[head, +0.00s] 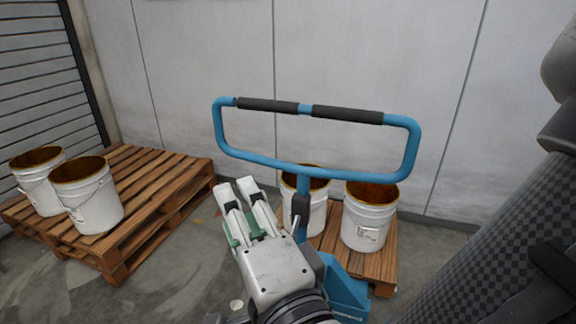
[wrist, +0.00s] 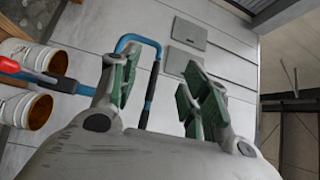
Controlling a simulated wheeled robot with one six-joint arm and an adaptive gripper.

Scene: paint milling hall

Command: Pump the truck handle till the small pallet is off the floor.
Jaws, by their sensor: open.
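The truck handle (head: 268,105) is a blue loop with black grips on its top bar, standing up in the middle of the head view. It also shows in the wrist view (wrist: 148,100), beyond the left finger. The blue truck body (head: 345,292) is low at the right of my arm. The small pallet (head: 383,268) is wooden and sits at the truck, partly hidden by it; I cannot tell any gap beneath it. My gripper (head: 236,192) is open and empty, below and left of the handle loop. Its spread fingers also show in the wrist view (wrist: 160,92).
Two white buckets (head: 369,222) (head: 313,212) with brown contents stand on the small pallet. A larger wooden pallet (head: 165,205) with two more buckets (head: 95,205) (head: 33,172) is at the left. A grey wall is close behind. Open floor lies at the lower left.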

